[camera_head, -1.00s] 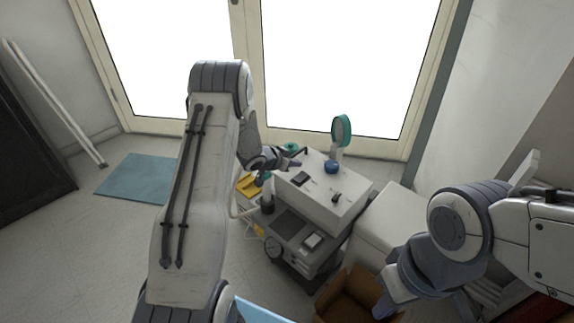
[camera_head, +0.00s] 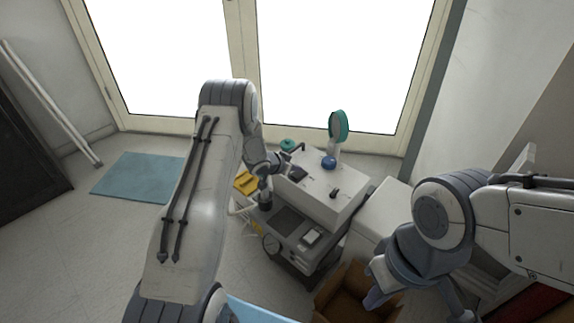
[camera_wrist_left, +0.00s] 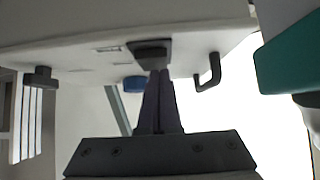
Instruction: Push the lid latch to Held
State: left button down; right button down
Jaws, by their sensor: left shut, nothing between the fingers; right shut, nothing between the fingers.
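The compressor's pale box-shaped housing (camera_head: 325,185) carries a small dark block (camera_head: 298,174) on its top, which looks like the lid latch. In the left wrist view this dark block (camera_wrist_left: 150,51) stands out from the white housing surface (camera_wrist_left: 90,52), with faint label marks beside it. My left gripper (camera_head: 284,163) is shut and empty beside the block. In the left wrist view its closed fingertips (camera_wrist_left: 158,74) meet or overlap the block's edge; contact cannot be told for sure. My right gripper (camera_head: 371,299) is shut and empty, low at the right, away from the housing.
A blue knob (camera_head: 328,163), a dark switch (camera_head: 335,193) and a dark bent handle (camera_wrist_left: 208,75) are near the block. A green-rimmed round piece (camera_head: 338,126) stands behind. An open cardboard box (camera_head: 345,300) lies below my right gripper.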

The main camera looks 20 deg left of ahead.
pick_arm(q)
jog(key=shift+f+b, duration=0.1)
jog(key=shift+b, duration=0.25)
jog(key=shift+d, duration=0.2)
jog(key=shift+a, duration=0.1)
pick_arm(e)
jog(key=shift+a+r, duration=0.1)
jog(key=shift+r, duration=0.1)
pick_arm(q)
jog(key=shift+w+d+r+p, duration=0.15)
jog(key=shift+w+p, duration=0.1)
jog(key=shift+w, duration=0.1)
jog(key=shift+w+d+r+p, duration=0.1)
jog(key=shift+w+p, duration=0.1)
jog(key=shift+w, duration=0.15)
pick_arm(e)
jog(key=shift+r, duration=0.4)
